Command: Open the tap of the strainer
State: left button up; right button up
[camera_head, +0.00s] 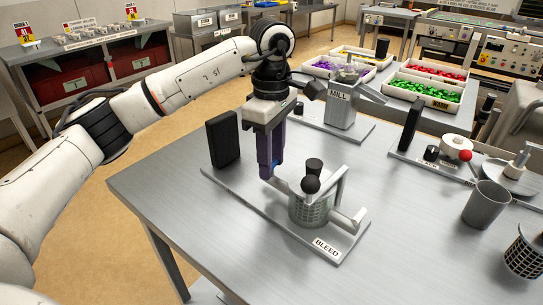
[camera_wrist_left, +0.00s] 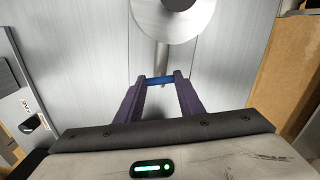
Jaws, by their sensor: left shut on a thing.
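The strainer (camera_head: 309,210) is a perforated metal cup on a grey base plate labelled BLEED. A black knob (camera_head: 310,185) and a black cylinder (camera_head: 313,165) show above it. My left gripper (camera_head: 266,176), with purple fingers, points down at the strainer's left side. In the left wrist view, the fingers (camera_wrist_left: 160,82) are shut on a small blue handle (camera_wrist_left: 159,80). A grey rod (camera_wrist_left: 162,55) runs from the handle towards a round grey part (camera_wrist_left: 174,12). This seems to be the tap; the fingers hide its end in the head view. My right gripper is not in view.
A black upright block (camera_head: 223,140) stands left of my gripper on the base plate. The mill (camera_head: 341,105) stands behind. The table's front middle is clear.

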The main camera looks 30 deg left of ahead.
pick_arm(q)
jog(key=n, duration=0.3)
jog(key=shift+n+p, duration=0.3)
jog(key=shift+n, duration=0.1)
jog(key=n, duration=0.3)
jog(key=shift+n, duration=0.3)
jog(key=n+p, duration=0.1)
jog(key=n, duration=0.3)
jog(key=shift+n, duration=1.9)
jog(key=o, duration=1.1)
jog(key=shift+c, duration=0.2)
notch_tip(320, 180, up, 10)
jog(key=shift+r, duration=0.2)
